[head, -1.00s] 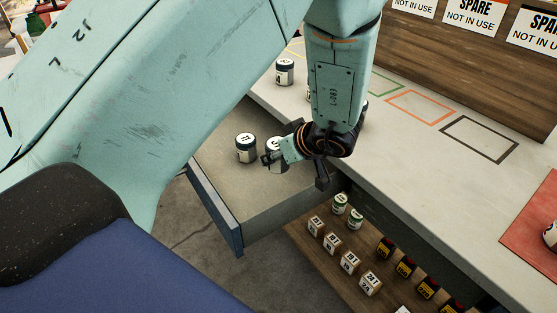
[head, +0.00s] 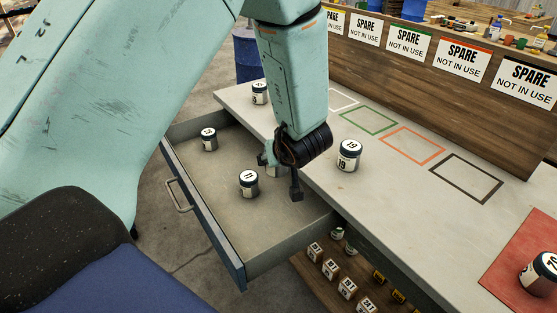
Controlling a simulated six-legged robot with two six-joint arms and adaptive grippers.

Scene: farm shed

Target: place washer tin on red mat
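The red mat (head: 530,240) lies at the right end of the bench top, with a dark-lidded white-label tin (head: 540,275) on it at the picture's edge. In the open drawer stand a tin marked 11 (head: 248,183) and another tin (head: 209,138) farther back. I cannot tell which tin is the washer tin. My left gripper (head: 282,177) points down into the drawer beside the bench edge, right of the tin marked 11. My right gripper is not in view.
On the bench (head: 400,215) stand a tin marked 19 (head: 348,155) and another tin (head: 260,92) near the back left. Coloured outlines are painted before a board with SPARE signs (head: 463,57). A lower shelf (head: 320,283) holds small boxes and jars. The bench front is clear.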

